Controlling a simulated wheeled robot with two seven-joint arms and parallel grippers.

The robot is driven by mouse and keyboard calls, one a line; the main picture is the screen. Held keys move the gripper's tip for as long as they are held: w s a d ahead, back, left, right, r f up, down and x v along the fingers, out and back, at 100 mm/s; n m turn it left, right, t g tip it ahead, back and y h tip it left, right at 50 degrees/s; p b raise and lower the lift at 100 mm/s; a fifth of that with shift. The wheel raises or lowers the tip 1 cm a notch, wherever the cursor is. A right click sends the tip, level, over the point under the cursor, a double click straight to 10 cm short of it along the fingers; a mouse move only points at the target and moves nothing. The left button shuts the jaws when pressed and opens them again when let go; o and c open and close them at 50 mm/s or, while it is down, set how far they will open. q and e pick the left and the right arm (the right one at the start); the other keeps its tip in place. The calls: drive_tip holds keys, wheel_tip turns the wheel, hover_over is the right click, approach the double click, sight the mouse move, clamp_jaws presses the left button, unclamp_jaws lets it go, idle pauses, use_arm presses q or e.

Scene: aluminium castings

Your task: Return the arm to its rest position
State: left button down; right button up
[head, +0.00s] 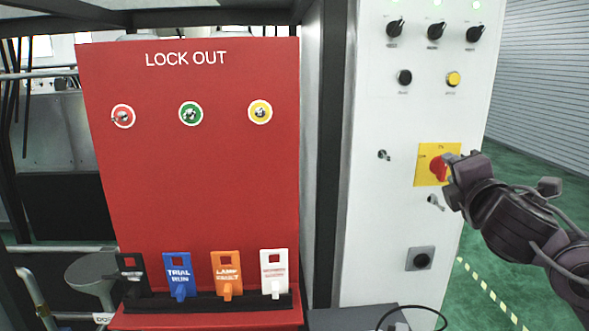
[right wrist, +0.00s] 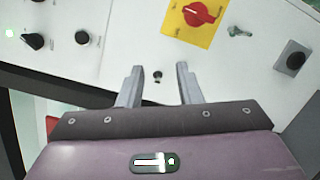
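My right arm comes in from the right in the head view, and its gripper (head: 451,182) is in front of the white control panel (head: 385,215), overlapping the red rotary switch on its yellow plate. In the right wrist view the gripper (right wrist: 159,82) has its two grey fingers apart with nothing between them. A small keyhole lock (right wrist: 158,75) shows on the panel beyond the gap. The red switch (right wrist: 200,14) is above and right of the fingers there, apart from them. My left gripper is not in view.
A red LOCK OUT board (head: 190,190) stands left, with several coloured tags on a black rack (head: 205,302) below. Black knobs (head: 436,31) and buttons are on the upper panel. A black cable (head: 410,308) lies low by the panel. Green floor (head: 530,210) is open at right.

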drive_tip(key=s+a+f+m+g, duration=0.2)
drive_tip(key=f+m, duration=0.1)
drive_tip(key=f, duration=0.5)
drive_tip(key=s+a+f+m+g, duration=0.2)
drive_tip(key=s+f+m, duration=0.1)
drive_tip(key=f, duration=0.6)
drive_tip(key=s+a+f+m+g, duration=0.2)
drive_tip(key=f+m, duration=0.1)
drive_tip(key=f, duration=0.5)
drive_tip(key=s+a+f+m+g+y, duration=0.15)
drive_tip(key=s+f+m+g, duration=0.35)
drive_tip(key=s+f, duration=0.5)
drive_tip(key=s+a+f+m+g+y, duration=0.15)
drive_tip(key=s+f+m+g, duration=0.4)
drive_tip(key=s, duration=0.65)
wheel_tip(320, 180, down, 30)
drive_tip(key=h, duration=0.1)
drive_tip(key=s+d+f+b, duration=0.1)
drive_tip(key=s+d+f, duration=0.2)
drive_tip(key=s+f, duration=1.7)
drive_tip(key=shift+s+d+f+b, duration=0.2)
drive_tip(key=shift+s+f+b, duration=0.15)
drive_tip(key=shift+f, duration=0.35)
drive_tip(key=shift+g, duration=0.25)
